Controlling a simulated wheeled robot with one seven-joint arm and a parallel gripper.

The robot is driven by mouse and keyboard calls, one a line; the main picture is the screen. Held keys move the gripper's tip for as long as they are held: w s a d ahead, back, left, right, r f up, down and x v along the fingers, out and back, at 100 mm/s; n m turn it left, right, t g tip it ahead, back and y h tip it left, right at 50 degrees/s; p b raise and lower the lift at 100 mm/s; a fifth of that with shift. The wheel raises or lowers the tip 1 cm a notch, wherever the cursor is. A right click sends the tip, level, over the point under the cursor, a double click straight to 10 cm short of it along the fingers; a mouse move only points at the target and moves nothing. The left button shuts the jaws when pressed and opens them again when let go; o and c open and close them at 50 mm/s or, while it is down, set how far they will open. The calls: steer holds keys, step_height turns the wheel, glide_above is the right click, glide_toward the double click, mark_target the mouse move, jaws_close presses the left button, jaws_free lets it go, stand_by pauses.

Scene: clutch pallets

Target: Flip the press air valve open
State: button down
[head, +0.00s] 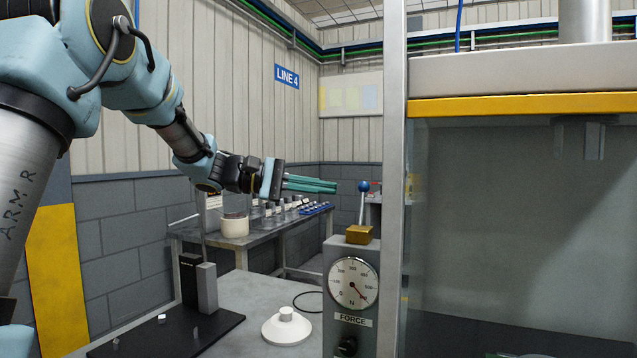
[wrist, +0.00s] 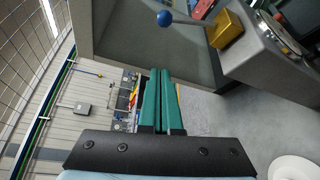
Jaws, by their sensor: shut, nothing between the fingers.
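The press air valve is a lever with a blue ball knob (head: 363,186) on a thin metal rod, rising from a brass-coloured block (head: 359,234) on top of the grey gauge box. In the head view the lever stands about upright. The knob also shows at the top of the wrist view (wrist: 164,18), with the brass block (wrist: 226,28) to its right. My gripper (head: 336,186) has green fingers, shut together and empty. In the head view the fingertips are just left of the knob, at about its height. In the wrist view a gap shows between the fingertips and the knob.
The gauge box has a FORCE dial (head: 353,284) and a black knob (head: 347,346). The press frame's metal post (head: 392,150) and clear guard stand to the right. A white round part (head: 286,328) lies on the table below. A bench (head: 250,240) with small parts stands behind.

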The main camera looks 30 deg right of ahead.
mark_target(362, 204)
steer(key=s+d+p, duration=0.2)
steer(key=s+p, duration=0.2)
steer(key=s, duration=0.1)
steer(key=shift+s+d, duration=0.4)
steer(key=shift+a+b, duration=0.1)
steer(key=shift+b, duration=0.9)
steer(key=shift+s+r+m+b, duration=0.1)
steer(key=shift+m+b, duration=0.2)
steer(key=shift+b, duration=0.1)
